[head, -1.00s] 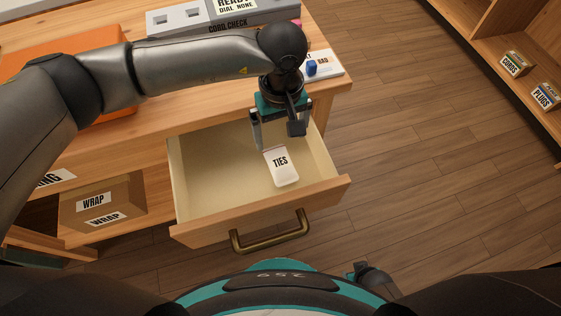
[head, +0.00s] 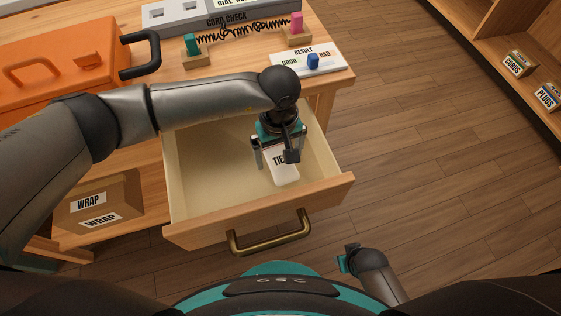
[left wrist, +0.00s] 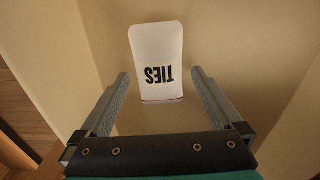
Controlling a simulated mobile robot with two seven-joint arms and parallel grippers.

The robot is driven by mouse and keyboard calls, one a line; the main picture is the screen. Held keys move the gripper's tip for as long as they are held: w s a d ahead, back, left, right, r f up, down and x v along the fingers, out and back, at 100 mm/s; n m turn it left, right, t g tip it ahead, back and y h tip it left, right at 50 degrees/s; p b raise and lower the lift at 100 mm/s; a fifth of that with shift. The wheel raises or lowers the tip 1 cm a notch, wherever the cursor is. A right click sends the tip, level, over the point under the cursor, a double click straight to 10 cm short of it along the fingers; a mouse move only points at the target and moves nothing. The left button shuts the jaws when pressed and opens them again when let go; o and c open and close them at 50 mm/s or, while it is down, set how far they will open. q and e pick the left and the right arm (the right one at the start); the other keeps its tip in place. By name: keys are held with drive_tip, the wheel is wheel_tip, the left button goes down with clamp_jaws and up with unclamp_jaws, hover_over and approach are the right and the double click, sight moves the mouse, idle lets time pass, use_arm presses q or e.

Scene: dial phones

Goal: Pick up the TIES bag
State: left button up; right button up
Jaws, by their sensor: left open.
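The white TIES bag (head: 286,176) lies in the open drawer (head: 205,190), its label partly hidden behind my left gripper in the head view. My left gripper (head: 274,161) is over the bag, pointing down into the drawer, open and empty. In the left wrist view the bag (left wrist: 157,48) is ahead, between the lines of the two fingers (left wrist: 160,76), with its label upside down and a gap on each side. The fingers do not appear to touch it. Part of my right arm, with a teal end (head: 347,262), shows low in the head view; its jaws are unclear.
The drawer's front wall and brass handle (head: 270,236) stand nearest me. On the desktop are an orange case (head: 60,60), a coiled cord (head: 240,35) between two blocks, and a result board (head: 308,62). A WRAP box (head: 100,200) sits on the shelf below left.

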use_arm(q)
drive_tip(key=shift+f, duration=0.2)
drive_tip(key=c, duration=1.4)
drive_tip(key=shift+r, duration=0.1)
